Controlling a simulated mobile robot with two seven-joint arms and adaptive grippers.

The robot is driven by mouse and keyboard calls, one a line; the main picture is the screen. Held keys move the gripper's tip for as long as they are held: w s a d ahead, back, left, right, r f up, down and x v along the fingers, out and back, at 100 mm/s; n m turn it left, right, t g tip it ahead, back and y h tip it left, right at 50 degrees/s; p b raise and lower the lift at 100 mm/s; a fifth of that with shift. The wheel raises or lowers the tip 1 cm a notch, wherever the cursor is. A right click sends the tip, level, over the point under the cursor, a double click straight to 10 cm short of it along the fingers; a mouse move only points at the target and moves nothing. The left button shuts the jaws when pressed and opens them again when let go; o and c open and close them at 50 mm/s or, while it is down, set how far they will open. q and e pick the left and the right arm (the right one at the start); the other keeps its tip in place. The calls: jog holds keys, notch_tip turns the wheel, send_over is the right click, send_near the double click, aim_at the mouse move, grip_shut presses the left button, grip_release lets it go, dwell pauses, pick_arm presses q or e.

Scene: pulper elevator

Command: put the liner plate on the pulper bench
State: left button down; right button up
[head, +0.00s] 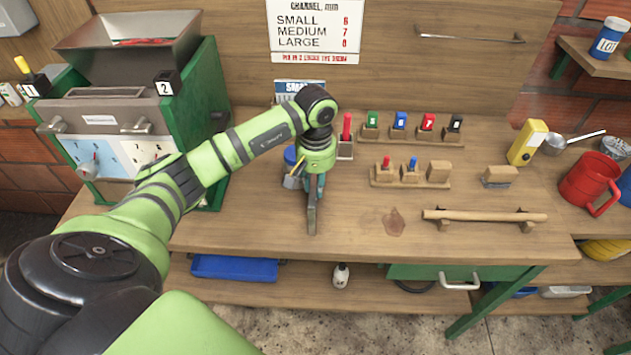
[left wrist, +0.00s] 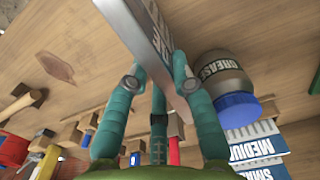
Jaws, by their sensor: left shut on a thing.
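The liner plate (head: 312,216) is a narrow grey metal plate, seen edge-on in the head view. It hangs upright over the front part of the wooden pulper bench (head: 345,215). My left gripper (head: 315,185) is shut on it. In the left wrist view the teal fingers of the gripper (left wrist: 159,80) clamp the grey plate (left wrist: 160,45), which has dark lettering on its face. I cannot tell whether its lower edge touches the bench top. My right gripper is not in view.
A grease jar (left wrist: 220,75) with a blue lid stands close beside the plate. The pulper (head: 150,110) is at the left. Racks of coloured gauges (head: 415,135) stand behind, with a wooden bar (head: 485,216) and red jug (head: 590,185) at right. Bench around the dark stain (head: 393,222) is clear.

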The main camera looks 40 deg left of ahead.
pick_arm(q)
jog(key=c, duration=1.5)
grip_release()
jog(key=shift+f, duration=0.15)
jog(key=o, duration=0.4)
jog(key=shift+o, duration=0.2)
jog(key=shift+r, duration=0.35)
notch_tip(320, 180, up, 4)
jog(key=shift+r+b, duration=0.25)
jog(key=shift+b, duration=0.8)
notch_tip(320, 180, up, 7)
jog(key=b, duration=0.1)
jog(key=shift+r, duration=0.15)
